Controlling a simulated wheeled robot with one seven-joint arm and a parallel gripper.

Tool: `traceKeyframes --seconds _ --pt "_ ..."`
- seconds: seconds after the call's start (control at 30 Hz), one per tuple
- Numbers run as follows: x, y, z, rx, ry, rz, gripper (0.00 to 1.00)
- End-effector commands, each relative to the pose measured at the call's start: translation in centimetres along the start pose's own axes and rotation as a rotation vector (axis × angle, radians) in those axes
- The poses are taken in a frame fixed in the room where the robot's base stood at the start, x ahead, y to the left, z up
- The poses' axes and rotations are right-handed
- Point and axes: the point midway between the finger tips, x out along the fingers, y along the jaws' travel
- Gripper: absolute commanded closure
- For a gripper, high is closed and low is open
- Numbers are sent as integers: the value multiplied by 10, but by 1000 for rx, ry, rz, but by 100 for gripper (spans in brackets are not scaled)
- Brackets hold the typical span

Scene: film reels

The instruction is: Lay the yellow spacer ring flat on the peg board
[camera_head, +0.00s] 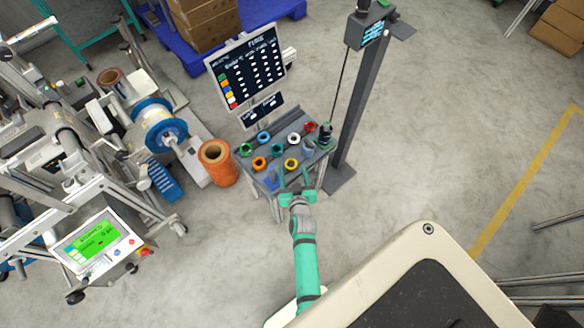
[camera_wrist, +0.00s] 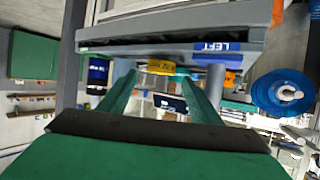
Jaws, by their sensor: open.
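The yellow spacer ring (camera_head: 291,163) is on the dark grey board of a small stand, near its front edge, among rings of other colours. It seems to lie face up, its dark hole showing from above. In the wrist view the yellow ring (camera_wrist: 161,66) shows beyond the gap between my fingers. My gripper (camera_head: 294,180) is at the board's front edge, just short of the yellow ring. It is open, its green fingers apart, and appears empty. The board (camera_head: 247,168) is partly hidden by the rings. I cannot make out its pegs.
Orange (camera_head: 259,163), white (camera_head: 294,138) and other rings sit close around the yellow one. A sign (camera_head: 247,70) stands behind the board, a dark post (camera_head: 357,110) to its right. A large orange roll (camera_head: 217,163) stands left. Open floor lies right.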

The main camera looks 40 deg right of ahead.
Motion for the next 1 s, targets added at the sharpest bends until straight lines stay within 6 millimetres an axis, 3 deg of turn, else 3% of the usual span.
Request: traceKeyframes --seconds 0.2,0.4,0.6,0.87,1.0 --pt "-42 0 1 0 -1 0 42" --pt "-70 0 0 1 -1 0 42" --pt "-84 0 0 0 0 0 42" --pt "-87 -1 0 -1 0 -2 42" --pt "-108 -14 4 -18 4 -26 42"
